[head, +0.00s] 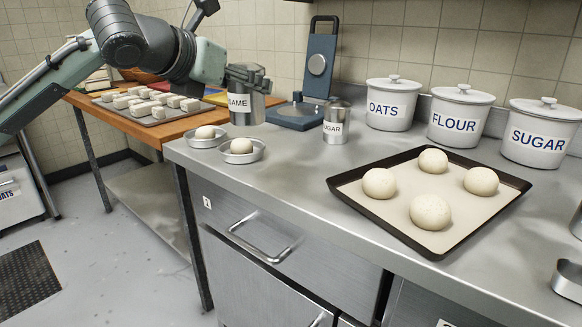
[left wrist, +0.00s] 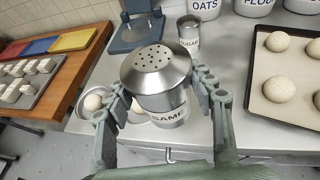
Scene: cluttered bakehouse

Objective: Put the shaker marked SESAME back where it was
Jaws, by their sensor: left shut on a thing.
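The metal SESAME shaker (head: 240,117) is upright in my left gripper (head: 248,78), near the back left of the steel counter. Its label is partly hidden and reads "AME". In the left wrist view the shaker (left wrist: 157,72) shows its holed lid, with the fingers of my left gripper (left wrist: 160,92) closed on both sides of it. I cannot tell whether its base touches the counter. A smaller metal shaker marked SUGAR (head: 336,122) stands to its right. My right gripper is not in view.
Two small dishes with dough balls (head: 241,152) sit just in front of the held shaker. A blue scale (head: 300,112) is behind it. OATS, FLOUR and SUGAR canisters (head: 390,105) line the back. A dough tray (head: 345,188) fills the right. A wooden table (head: 180,130) stands left.

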